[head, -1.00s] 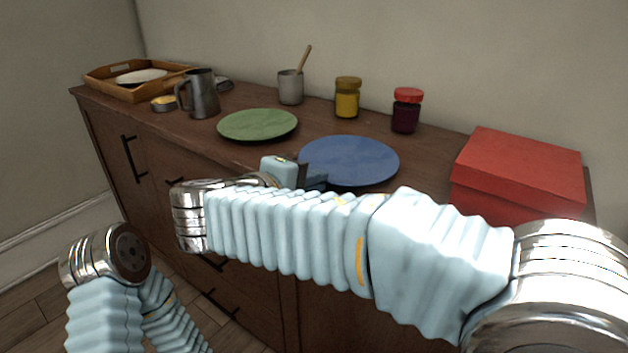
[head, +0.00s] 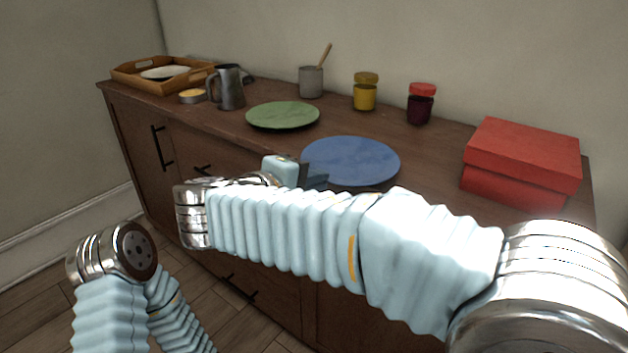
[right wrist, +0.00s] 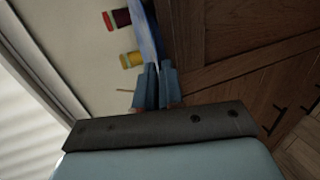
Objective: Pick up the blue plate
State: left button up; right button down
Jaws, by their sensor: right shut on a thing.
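The blue plate (head: 352,158) shows near the front edge of the dark wooden cabinet in the head view, roughly level. In the right wrist view the blue plate (right wrist: 148,38) is seen nearly edge-on, running up from between the fingers. My right gripper (head: 316,178) is shut on the plate's near left rim; its fingers also show in the right wrist view (right wrist: 155,85). My right forearm hides part of the cabinet front. I cannot tell for sure how far the plate is above the top. Part of my left arm shows at lower left, but its gripper is not in view.
On the cabinet top (head: 420,150) stand a green plate (head: 282,115), a grey jug (head: 231,88), a wooden tray (head: 135,80), a cup (head: 311,82), a yellow jar (head: 365,92), a dark red jar (head: 421,104) and a red box (head: 515,165). The wall rises behind.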

jog(key=c, duration=1.2)
grip_release()
jog(key=v, duration=1.3)
jog(key=shift+s+a+r, duration=0.1)
jog(key=shift+s+a, duration=0.1)
jog(key=shift+s, duration=0.1)
jog(key=shift+o, duration=0.3)
